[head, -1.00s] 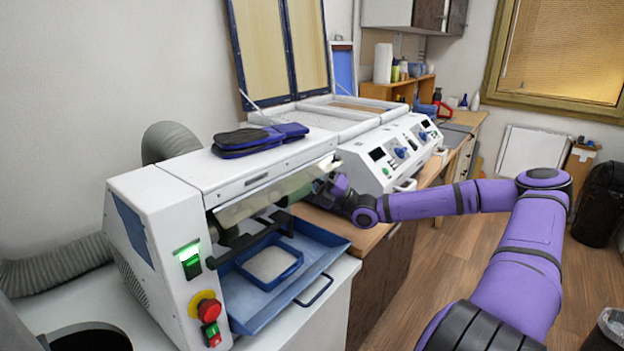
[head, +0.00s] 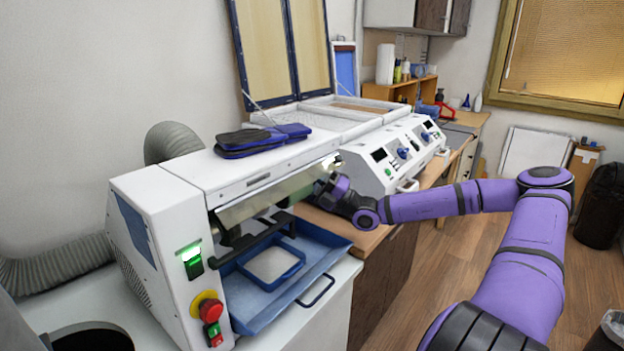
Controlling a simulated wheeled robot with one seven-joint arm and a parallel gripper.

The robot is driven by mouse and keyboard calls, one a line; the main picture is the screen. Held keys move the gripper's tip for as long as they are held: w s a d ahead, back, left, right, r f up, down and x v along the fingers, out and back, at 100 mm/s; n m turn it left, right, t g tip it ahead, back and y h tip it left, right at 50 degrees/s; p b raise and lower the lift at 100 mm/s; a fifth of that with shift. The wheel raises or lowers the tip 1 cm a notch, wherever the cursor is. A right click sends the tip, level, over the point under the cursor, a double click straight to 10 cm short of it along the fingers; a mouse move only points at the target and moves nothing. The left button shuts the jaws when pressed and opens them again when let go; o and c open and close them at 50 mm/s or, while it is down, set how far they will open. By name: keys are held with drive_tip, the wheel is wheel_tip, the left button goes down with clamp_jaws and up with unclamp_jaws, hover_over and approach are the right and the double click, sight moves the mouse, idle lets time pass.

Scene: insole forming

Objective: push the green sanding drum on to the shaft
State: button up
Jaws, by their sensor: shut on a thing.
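The green sanding drum (head: 303,193) shows only as a small sliver at the right end of the sanding machine (head: 160,225), beneath its clear hood (head: 265,203). My gripper (head: 322,188) is shut on the drum at that end; its fingers are small and partly hidden. The dark shaft parts (head: 245,238) show under the hood's left side. The hood and my gripper hide where drum and shaft meet, so I cannot tell how far the drum is on.
A blue tray (head: 325,262) with a smaller dish sits below the hood. Blue insoles (head: 262,140) lie on top of the machine. A white control unit (head: 385,165) stands close behind my wrist.

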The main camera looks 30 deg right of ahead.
drive_tip(key=shift+s+a, duration=0.25)
drive_tip(key=shift+a, duration=0.5)
drive_tip(key=shift+s+a, duration=0.3)
drive_tip(key=shift+a, duration=0.45)
drive_tip(key=shift+s+a, duration=0.25)
drive_tip(key=shift+a, duration=0.5)
idle(3.1)
drive_tip(key=shift+s+a+r, duration=0.1)
drive_tip(key=shift+a+r, duration=0.1)
drive_tip(key=shift+a, duration=0.1)
idle(1.2)
drive_tip(key=o, duration=1.1)
drive_tip(key=shift+a, duration=0.1)
drive_tip(key=shift+o, duration=0.4)
drive_tip(key=shift+f, duration=0.1)
drive_tip(key=shift+d, duration=0.2)
